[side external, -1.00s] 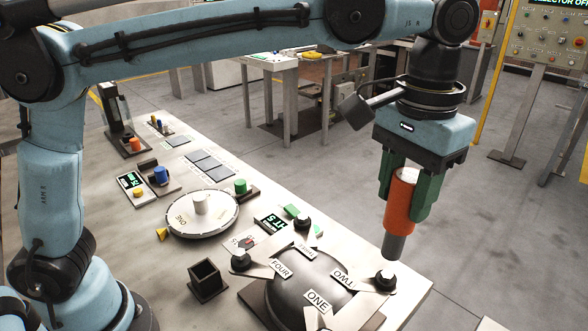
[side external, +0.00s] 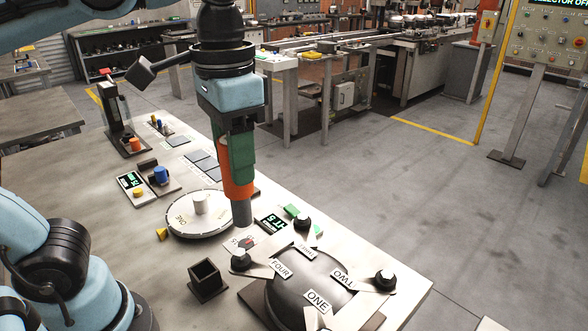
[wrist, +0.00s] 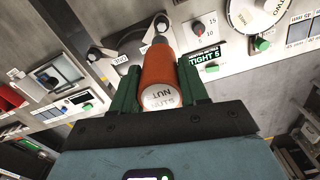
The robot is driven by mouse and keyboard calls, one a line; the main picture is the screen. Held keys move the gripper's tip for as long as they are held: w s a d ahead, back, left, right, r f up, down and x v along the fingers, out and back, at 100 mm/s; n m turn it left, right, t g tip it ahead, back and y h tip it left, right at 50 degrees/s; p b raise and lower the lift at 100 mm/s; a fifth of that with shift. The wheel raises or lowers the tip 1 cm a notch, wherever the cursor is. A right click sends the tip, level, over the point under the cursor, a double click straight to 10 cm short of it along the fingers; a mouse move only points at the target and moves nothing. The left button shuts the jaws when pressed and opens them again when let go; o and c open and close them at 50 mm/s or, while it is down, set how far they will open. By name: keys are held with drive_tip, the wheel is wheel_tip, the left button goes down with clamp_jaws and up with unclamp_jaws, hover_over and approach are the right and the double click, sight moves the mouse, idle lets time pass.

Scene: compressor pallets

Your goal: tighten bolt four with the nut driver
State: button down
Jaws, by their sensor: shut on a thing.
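My gripper (side external: 238,168) is shut on the orange nut driver (side external: 236,186), which hangs upright with its grey socket pointing down. The socket end is above and apart from bolt four (side external: 240,259), the dark bolt at the left end of the arm labelled FOUR (side external: 281,268). The black compressor dome (side external: 285,300) has labelled arms with bolts ONE, TWO and THREE around it; bolt one is out of frame or hidden. In the wrist view the green fingers flank the nut driver (wrist: 160,75), and its end cap reads NUT.
A display reading TIGHT 5 (wrist: 206,57) stands beside the compressor. An open dark square holder (side external: 207,278) stands left of the compressor. The bench's right edge borders open floor.

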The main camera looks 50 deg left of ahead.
sight(234, 216)
drive_tip(key=shift+s+a+f, duration=0.2)
drive_tip(key=shift+s+a, duration=0.15)
drive_tip(key=shift+s, duration=0.1)
drive_tip(key=shift+f, duration=2.75)
drive_tip(key=shift+f, duration=1.05)
idle(3.8)
